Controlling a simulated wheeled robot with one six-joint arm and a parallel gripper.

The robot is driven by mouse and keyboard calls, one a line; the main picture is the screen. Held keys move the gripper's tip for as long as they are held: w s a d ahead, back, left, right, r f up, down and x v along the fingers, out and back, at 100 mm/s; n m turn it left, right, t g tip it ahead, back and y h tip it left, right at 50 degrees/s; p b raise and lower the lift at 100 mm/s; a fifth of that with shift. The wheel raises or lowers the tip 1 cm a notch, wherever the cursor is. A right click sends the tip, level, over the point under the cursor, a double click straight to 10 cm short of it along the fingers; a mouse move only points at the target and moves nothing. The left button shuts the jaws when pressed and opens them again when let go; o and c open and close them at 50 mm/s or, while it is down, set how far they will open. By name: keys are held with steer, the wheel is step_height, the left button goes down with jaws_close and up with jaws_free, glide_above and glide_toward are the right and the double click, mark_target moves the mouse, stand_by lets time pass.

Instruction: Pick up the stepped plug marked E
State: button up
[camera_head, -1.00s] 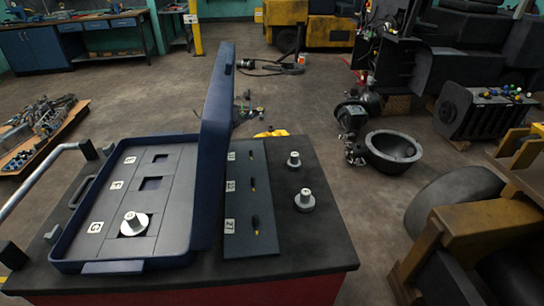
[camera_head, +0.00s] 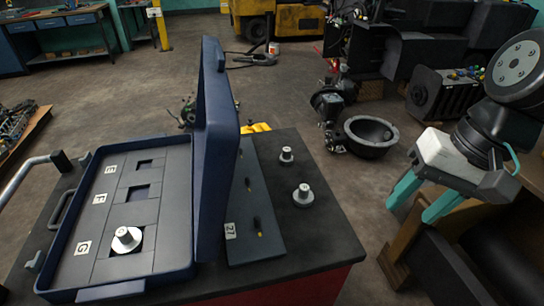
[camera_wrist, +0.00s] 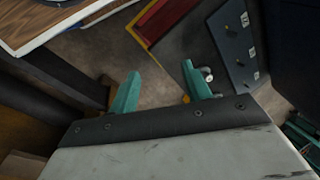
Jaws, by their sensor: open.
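Two stepped grey plugs stand upright on the dark cart top: a farther one (camera_head: 287,155) and a nearer one (camera_head: 303,195). A third stepped plug (camera_head: 126,239) sits in the open blue case at the slot labelled G. I cannot read the marks on the plugs. The case's E slot (camera_head: 144,164) is an empty recess. My gripper (camera_head: 412,204) is open and empty, right of the cart and apart from the plugs. In the wrist view my gripper (camera_wrist: 160,70) shows two spread teal fingers; a small plug (camera_wrist: 207,73) shows beyond the right finger, partly hidden.
The raised blue lid (camera_head: 218,150) stands between the case and the plugs. A dark labelled board (camera_head: 250,215) lies right of it; it also shows in the wrist view (camera_wrist: 235,45). A dark bowl-shaped housing (camera_head: 371,135) lies on the floor behind.

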steer(key=w+a+f+m+y, duration=0.1)
steer(key=w+a+m+y, duration=0.35)
steer(key=a, duration=0.25)
steer(key=m+t+y, duration=0.3)
steer(key=m+t, duration=0.5)
steer(key=m, duration=1.1)
glide_toward(287, 149)
steer(key=shift+w+a+f, duration=0.75)
steer(key=shift+a+f, duration=0.05)
steer(key=shift+f, duration=0.05)
steer(key=shift+w+a+f+g, duration=0.3)
steer(key=shift+w+a+f, duration=0.1)
steer(key=shift+w+a, duration=0.2)
steer(key=x, duration=0.5)
steer(key=shift+w+a+r, duration=0.1)
steer(key=shift+w+a, duration=0.05)
steer(key=shift+a, duration=0.35)
jaws_close()
